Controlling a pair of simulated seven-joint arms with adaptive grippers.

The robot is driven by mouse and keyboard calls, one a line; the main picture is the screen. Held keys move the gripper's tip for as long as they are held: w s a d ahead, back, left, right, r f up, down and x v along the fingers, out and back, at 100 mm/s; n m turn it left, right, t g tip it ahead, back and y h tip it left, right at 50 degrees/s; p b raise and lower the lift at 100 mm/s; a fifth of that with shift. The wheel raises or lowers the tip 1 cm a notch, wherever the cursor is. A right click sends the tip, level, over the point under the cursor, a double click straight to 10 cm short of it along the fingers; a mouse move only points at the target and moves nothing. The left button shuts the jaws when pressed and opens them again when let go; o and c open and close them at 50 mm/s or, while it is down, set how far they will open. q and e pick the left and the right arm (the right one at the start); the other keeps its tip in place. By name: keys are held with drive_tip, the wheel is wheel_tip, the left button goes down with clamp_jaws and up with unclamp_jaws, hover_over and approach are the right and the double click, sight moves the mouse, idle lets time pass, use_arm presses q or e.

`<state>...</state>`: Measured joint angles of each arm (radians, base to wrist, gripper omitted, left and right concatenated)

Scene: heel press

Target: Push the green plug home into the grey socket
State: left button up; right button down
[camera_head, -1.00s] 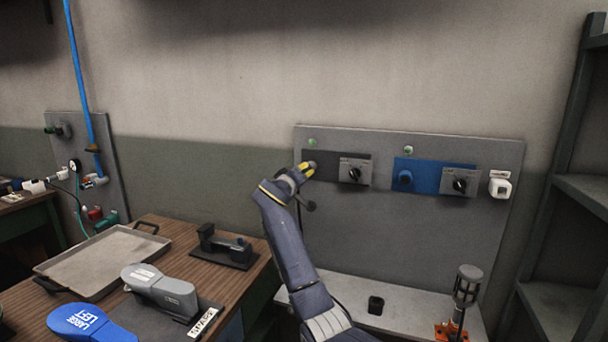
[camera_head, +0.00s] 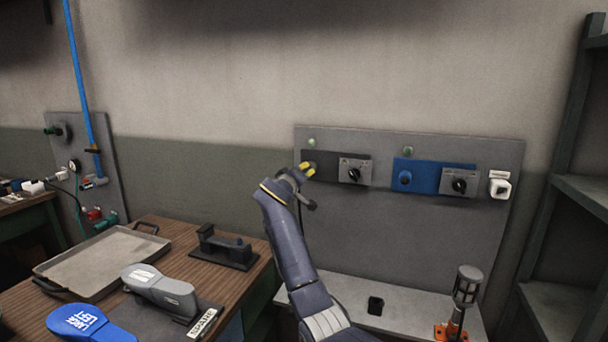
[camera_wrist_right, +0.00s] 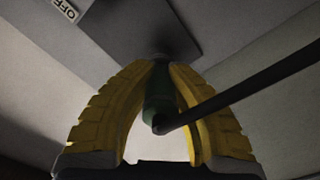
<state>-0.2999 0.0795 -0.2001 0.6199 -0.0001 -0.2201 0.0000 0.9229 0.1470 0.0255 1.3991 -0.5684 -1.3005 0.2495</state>
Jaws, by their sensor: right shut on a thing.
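My right gripper (camera_head: 306,170) is at the left end of the grey wall panel, in front of a dark plate (camera_head: 325,163). In the right wrist view its yellow fingers (camera_wrist_right: 160,85) are shut on the green plug (camera_wrist_right: 158,98), with a black cable (camera_wrist_right: 235,90) running off to the right. The plug's front end points at a dark round part by the dark plate (camera_wrist_right: 130,35). The grey socket is not clearly distinct in the shadow, and I cannot tell how deep the plug sits. In the head view the gripper hides the plug. My left gripper is out of view.
A switch box (camera_head: 355,170) is just right of the gripper. A blue plate (camera_head: 425,176) with a blue round part and another switch box (camera_head: 459,181) is further right. A lamp-like post (camera_head: 466,288) stands on the ledge below. A tray (camera_head: 100,262) lies on the left bench.

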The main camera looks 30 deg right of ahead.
drive_tip(key=shift+w+d, duration=0.2)
drive_tip(key=shift+d, duration=0.05)
